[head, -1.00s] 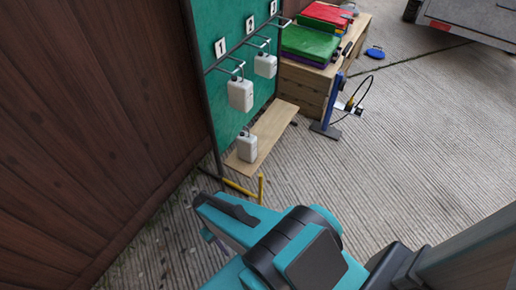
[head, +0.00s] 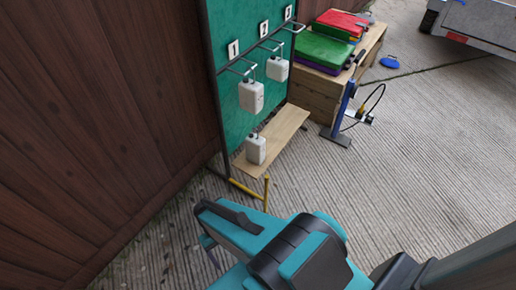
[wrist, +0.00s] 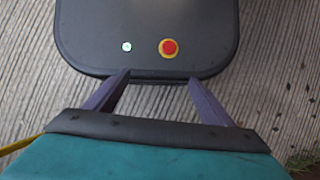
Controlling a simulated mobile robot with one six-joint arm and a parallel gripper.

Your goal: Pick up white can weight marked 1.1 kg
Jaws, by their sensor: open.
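Three white can weights show in the head view. One can (head: 251,97) hangs from the hook under sign 1, and another can (head: 277,68) hangs from the hook under sign 2. A third can (head: 256,149) stands upright on a low wooden shelf (head: 285,130) below them. Any weight markings are too small to read, so I cannot tell which is 1.1 kg. My gripper's purple fingers (wrist: 156,80) are apart and empty in the wrist view. They point over my own dark base, with no can there. In the head view my arm is nearer than the cans, well apart from them.
A green board (head: 237,55) carries the hooks and number signs. A brown plank wall (head: 100,110) stands at left. A yellow bar (head: 250,190) juts out below the shelf. A wooden crate (head: 318,97) and a blue stand (head: 343,112) are beyond. Paved floor (head: 420,145) is open at right.

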